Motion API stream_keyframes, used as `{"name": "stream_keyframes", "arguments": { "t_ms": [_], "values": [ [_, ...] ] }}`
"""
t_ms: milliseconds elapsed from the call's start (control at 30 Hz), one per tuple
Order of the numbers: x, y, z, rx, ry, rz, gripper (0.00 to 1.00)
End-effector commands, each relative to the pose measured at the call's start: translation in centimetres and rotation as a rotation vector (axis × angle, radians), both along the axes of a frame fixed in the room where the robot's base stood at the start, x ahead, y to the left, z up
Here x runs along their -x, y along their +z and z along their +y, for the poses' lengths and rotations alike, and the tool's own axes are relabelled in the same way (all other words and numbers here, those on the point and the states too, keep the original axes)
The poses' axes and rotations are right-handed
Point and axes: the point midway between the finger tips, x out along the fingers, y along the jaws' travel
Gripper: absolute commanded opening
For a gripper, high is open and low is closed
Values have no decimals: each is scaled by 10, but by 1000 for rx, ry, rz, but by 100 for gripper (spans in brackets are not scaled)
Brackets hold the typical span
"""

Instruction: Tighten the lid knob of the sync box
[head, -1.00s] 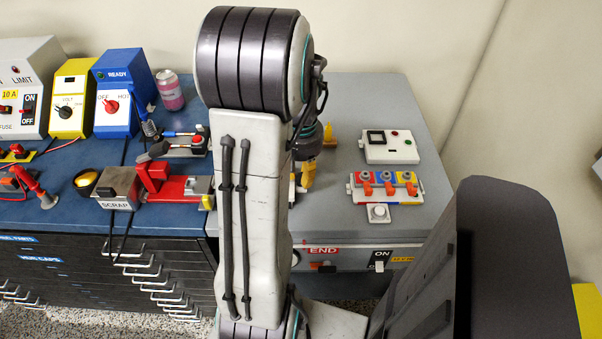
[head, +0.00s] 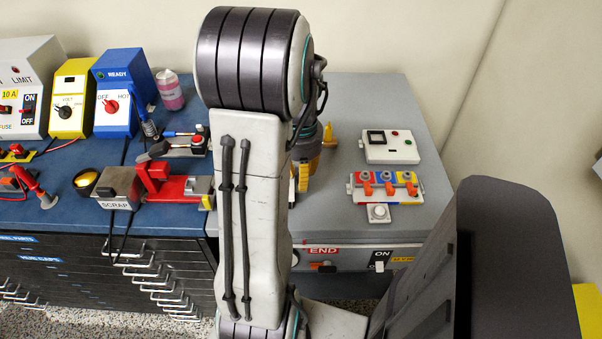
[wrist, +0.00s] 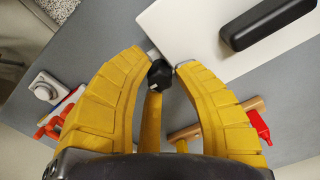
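A black faceted knob (wrist: 160,75) shows in the wrist view, at the edge of a pale flat panel (wrist: 200,28). I cannot tell for sure that these are the lid knob and lid of the sync box. My gripper (wrist: 168,60) has its yellow fingers apart, one on each side of the knob. The left finger is very near or touching it; a small gap shows on the right. In the head view my gripper (head: 305,175) is partly hidden behind my arm, over the grey bench, and the knob is hidden.
A black bar handle (wrist: 265,22) lies on the panel. A wooden-handled tool with a red end (wrist: 260,126) lies to the right. On the grey bench stand a white box (head: 390,147) and a coloured terminal block (head: 385,187). A red vise (head: 165,183) is left of my arm.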

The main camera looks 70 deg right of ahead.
Motion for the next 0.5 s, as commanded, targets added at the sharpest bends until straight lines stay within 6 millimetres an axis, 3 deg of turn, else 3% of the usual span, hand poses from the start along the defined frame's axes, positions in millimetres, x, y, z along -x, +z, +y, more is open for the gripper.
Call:
{"name": "stream_keyframes", "arguments": {
  "t_ms": [233, 500],
  "values": [
    [0, 0, 0, 1, 2, 0, 49],
    [0, 2, -1, 3, 2, -1, 49]
  ]
}}
